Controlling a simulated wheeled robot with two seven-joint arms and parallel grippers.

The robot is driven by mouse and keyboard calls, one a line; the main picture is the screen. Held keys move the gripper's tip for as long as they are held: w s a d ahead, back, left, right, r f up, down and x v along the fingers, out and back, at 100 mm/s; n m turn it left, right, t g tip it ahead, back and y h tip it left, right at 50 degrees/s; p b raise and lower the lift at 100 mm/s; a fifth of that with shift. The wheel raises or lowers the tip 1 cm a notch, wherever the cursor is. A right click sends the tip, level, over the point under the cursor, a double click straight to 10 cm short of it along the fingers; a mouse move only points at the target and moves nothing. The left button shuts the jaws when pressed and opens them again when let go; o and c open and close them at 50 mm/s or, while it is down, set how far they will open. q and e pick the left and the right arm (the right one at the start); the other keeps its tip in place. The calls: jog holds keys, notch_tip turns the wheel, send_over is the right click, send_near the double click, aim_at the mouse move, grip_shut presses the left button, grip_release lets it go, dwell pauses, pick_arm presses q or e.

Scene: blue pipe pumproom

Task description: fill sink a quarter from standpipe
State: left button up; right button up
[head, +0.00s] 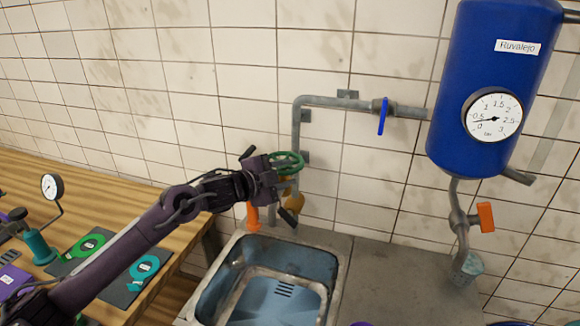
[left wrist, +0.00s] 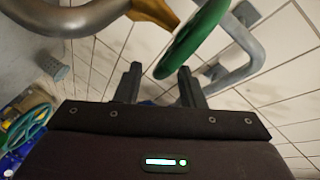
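The sink (head: 338,281) is a steel-rimmed, bluish basin at bottom centre in the head view. Slots show in its floor; I cannot tell whether it holds water. Behind it the grey standpipe (head: 296,128) rises along the wall, with a green handwheel (head: 287,163) and a brass-coloured body (head: 295,203). My left gripper (head: 290,200) is beside the handwheel, above the sink's back edge. In the left wrist view its fingers (left wrist: 160,88) are apart, and the wheel's rim (left wrist: 192,40) shows beyond and partly between them. I cannot tell whether they touch. My right gripper is not in view.
A blue tank (head: 490,80) with a gauge (head: 493,115) hangs at right. A blue lever (head: 382,117) hangs crosswise on the pipe. An orange-handled valve (head: 485,217) is below the tank. A wooden bench (head: 110,175) with tools stands left.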

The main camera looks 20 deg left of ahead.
pick_arm(q)
jog(key=shift+x, duration=1.1)
grip_shut()
jog(key=shift+f, duration=0.1)
jog(key=shift+d+f+y, duration=0.1)
jog(key=shift+d+y, duration=0.05)
jog(key=shift+y, duration=0.15)
